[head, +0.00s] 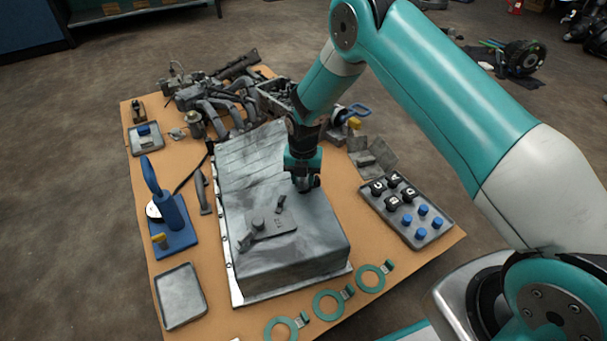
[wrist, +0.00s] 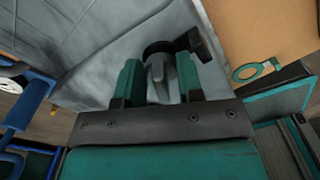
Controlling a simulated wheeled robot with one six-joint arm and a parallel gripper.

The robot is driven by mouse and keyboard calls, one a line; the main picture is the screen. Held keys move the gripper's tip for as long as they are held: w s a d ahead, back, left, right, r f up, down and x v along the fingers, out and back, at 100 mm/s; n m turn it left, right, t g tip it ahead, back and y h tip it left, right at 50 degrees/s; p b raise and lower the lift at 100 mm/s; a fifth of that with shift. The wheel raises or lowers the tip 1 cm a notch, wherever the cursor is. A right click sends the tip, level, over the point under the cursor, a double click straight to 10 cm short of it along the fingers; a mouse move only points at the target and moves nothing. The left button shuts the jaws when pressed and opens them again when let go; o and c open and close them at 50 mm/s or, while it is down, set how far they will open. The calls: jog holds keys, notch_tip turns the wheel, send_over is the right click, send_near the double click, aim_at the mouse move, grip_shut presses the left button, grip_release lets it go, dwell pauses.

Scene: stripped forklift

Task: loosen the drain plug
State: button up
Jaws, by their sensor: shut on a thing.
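The large grey oil pan (head: 315,240) lies on the tan board, its flat top scuffed. My gripper (head: 304,187) points down at the pan's top, right of its middle. In the wrist view my gripper's two teal fingers (wrist: 158,82) are closed on a small grey piece, which I take to be the drain plug (wrist: 158,70). A dark round collar (wrist: 160,48) and a black tab (wrist: 199,44) show just beyond the fingertips. The plug's lower part is hidden. In the head view my gripper covers the plug.
A raised plate (head: 270,228) with a knob sits on the pan, left of my gripper. A tray (head: 405,212) of black and blue caps stands at right. Green rings (head: 329,304) lie along the front. A blue tool stand (head: 170,215) and an empty tray (head: 180,295) are at left.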

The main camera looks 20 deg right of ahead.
jog(key=n, duration=0.1)
jog(key=n+p, duration=0.1)
jog(key=shift+a+r+n, duration=0.15)
jog(key=shift+r+n, duration=0.05)
jog(key=shift+n, duration=0.1)
jog(key=shift+f+n+p, duration=0.15)
jog(key=shift+n+p, duration=0.3)
jog(key=shift+n, duration=0.75)
jog(key=o, duration=0.8)
notch_tip(320, 180, up, 5)
jog(key=p, duration=0.4)
jog(key=shift+f, duration=0.25)
jog(key=shift+o, duration=0.4)
